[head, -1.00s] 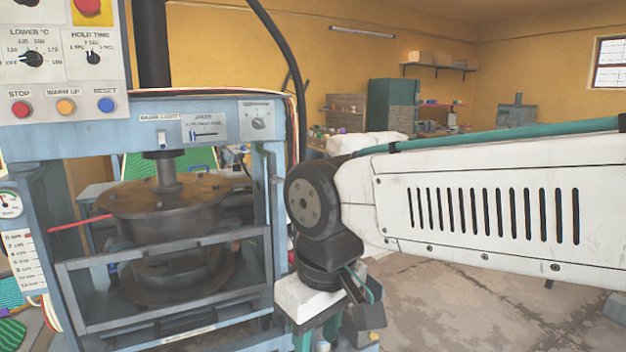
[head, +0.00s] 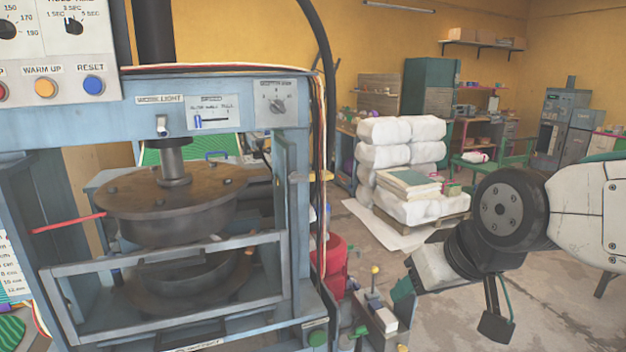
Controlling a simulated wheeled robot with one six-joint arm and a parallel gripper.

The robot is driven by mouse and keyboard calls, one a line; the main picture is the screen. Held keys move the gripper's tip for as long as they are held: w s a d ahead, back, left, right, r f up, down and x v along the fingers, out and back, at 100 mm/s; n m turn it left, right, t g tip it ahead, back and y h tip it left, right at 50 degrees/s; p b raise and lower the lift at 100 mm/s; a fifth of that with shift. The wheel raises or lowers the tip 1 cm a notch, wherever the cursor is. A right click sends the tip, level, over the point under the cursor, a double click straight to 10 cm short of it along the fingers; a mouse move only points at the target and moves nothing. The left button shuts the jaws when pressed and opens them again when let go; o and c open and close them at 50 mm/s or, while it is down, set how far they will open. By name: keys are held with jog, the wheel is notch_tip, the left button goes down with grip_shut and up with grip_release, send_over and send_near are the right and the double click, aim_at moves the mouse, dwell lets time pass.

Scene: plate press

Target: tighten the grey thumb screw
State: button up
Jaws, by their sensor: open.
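I cannot make out the grey thumb screw for certain in the head view; it may be hidden or too small to tell. The blue plate press (head: 230,119) fills the left half, with its round dark upper plate (head: 165,212) above a lower ring (head: 180,270). My gripper (head: 403,298) is at the end of my arm, right of the press and apart from its frame. Its white palm block is tilted, with teal fingers pointing down and left. It is open, and I see nothing held in it. The fingertips are small and partly merged with the parts behind.
A guard frame (head: 170,255) crosses the press front, and a red rod (head: 68,223) sticks out left. A small fixture with a white block (head: 385,319) and a yellow knob (head: 375,270) stands beside the press. White sacks (head: 385,158) are stacked behind. Floor at the right is clear.

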jog(key=w+a+r+n+t+y, duration=0.1)
jog(key=w+a+r+t+y, duration=0.3)
jog(key=w+a, duration=0.6)
jog(key=t+h, duration=0.1)
jog(key=t, duration=0.6)
send_near(299, 180)
jog(key=w, duration=0.2)
jog(key=x, duration=0.7)
jog(key=shift+w+a, duration=0.2)
jog(key=shift+a, duration=0.15)
jog(key=c, duration=1)
